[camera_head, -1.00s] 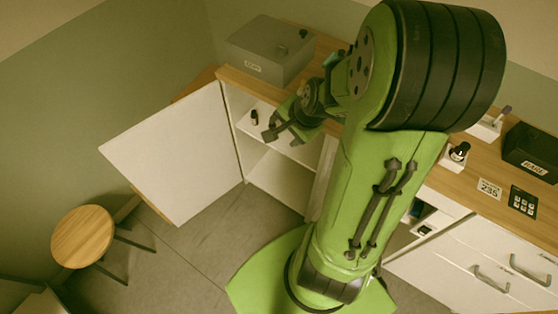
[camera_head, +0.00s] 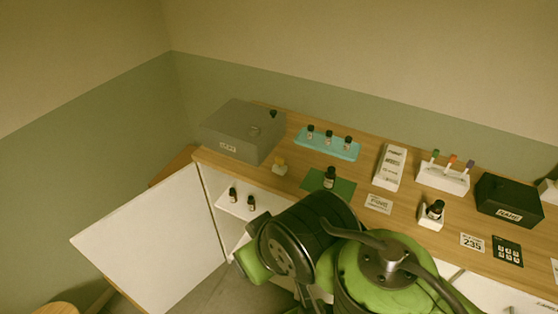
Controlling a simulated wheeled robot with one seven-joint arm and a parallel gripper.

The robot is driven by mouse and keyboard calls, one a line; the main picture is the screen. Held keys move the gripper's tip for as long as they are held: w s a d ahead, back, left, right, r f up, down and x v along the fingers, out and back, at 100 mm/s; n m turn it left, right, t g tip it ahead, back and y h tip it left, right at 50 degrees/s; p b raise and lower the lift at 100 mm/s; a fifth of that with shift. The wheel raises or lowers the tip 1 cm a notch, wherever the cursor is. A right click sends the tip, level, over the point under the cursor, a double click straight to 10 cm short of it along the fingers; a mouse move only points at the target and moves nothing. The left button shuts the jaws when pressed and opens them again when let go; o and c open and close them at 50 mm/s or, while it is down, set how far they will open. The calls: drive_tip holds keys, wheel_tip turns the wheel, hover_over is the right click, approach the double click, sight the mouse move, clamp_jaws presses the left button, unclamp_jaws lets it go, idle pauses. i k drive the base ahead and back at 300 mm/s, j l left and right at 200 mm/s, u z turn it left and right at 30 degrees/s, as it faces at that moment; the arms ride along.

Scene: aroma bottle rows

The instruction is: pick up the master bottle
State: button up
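Several dark bottles show, and I cannot tell by label which is the master bottle. A larger dark bottle (camera_head: 330,178) stands upright on a green mat (camera_head: 345,188) on the counter. Another larger dark bottle (camera_head: 435,209) stands in a white holder (camera_head: 430,222) further right. Two small dark bottles, a left one (camera_head: 233,195) and a right one (camera_head: 252,203), stand on a white shelf (camera_head: 226,203) in the open cabinet. Three small bottles (camera_head: 329,137) stand in a teal tray (camera_head: 345,153). My gripper is not visible; my arm fills the bottom centre.
The white cabinet door (camera_head: 150,240) is swung open to the left. A rack with coloured sticks (camera_head: 443,179) and a black box (camera_head: 508,200) stand at right.

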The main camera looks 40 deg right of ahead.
sight(432, 213)
drive_tip(key=l+z, duration=0.2)
drive_tip(key=z, duration=2.5)
